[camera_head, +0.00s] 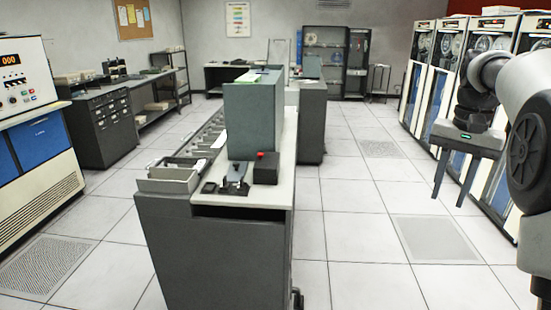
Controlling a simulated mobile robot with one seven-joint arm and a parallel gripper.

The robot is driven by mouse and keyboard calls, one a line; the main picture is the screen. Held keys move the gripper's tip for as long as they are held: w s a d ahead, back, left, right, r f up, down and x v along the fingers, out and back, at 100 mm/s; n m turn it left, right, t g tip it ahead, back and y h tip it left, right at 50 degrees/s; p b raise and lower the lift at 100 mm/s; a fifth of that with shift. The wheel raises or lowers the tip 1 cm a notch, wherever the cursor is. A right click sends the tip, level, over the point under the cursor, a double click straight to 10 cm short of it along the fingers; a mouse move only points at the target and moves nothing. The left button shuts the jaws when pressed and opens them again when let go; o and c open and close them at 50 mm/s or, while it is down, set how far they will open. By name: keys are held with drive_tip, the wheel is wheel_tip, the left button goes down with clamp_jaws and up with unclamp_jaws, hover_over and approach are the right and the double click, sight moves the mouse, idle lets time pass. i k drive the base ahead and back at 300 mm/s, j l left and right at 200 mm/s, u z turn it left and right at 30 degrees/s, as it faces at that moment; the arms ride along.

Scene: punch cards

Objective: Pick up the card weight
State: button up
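I cannot tell for certain which item is the card weight. A small dark block-like piece (237,171) stands on a low black fixture (234,188) at the front of the grey card machine (215,240); it may be the weight. A black box with a red button (266,170) is just to its right. My gripper (454,198) hangs at the right of the view, fingers pointing down and wide apart, with nothing between them. It is well to the right of the machine, over the floor, and touches nothing.
A tall grey-green cabinet (252,118) rises from the machine behind the fixture. A grey tray (168,180) and a row of pockets (205,140) run along its left side. Tape cabinets (425,85) line the right. The tiled aisle (350,210) is clear.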

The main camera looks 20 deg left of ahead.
sight(236, 170)
drive_tip(key=i+l+u, duration=0.1)
drive_tip(key=i+u, duration=0.2)
drive_tip(key=i+l+u, duration=0.3)
drive_tip(key=i, duration=0.2)
drive_tip(key=i+l+u, duration=0.15)
drive_tip(key=i+u, duration=0.15)
drive_tip(key=i+l+u, duration=0.15)
drive_tip(key=u, duration=0.25)
drive_tip(key=i+l+u, duration=0.5)
drive_tip(key=u, duration=0.35)
drive_tip(key=i+l+u, duration=0.15)
drive_tip(key=l+u, duration=0.15)
drive_tip(key=i+l+u, duration=0.1)
drive_tip(key=l+u, duration=0.5)
drive_tip(key=i+l+u, duration=0.1)
drive_tip(key=l+u, duration=0.15)
drive_tip(key=l, duration=0.35)
drive_tip(key=l+u, duration=0.25)
drive_tip(key=l, duration=0.4)
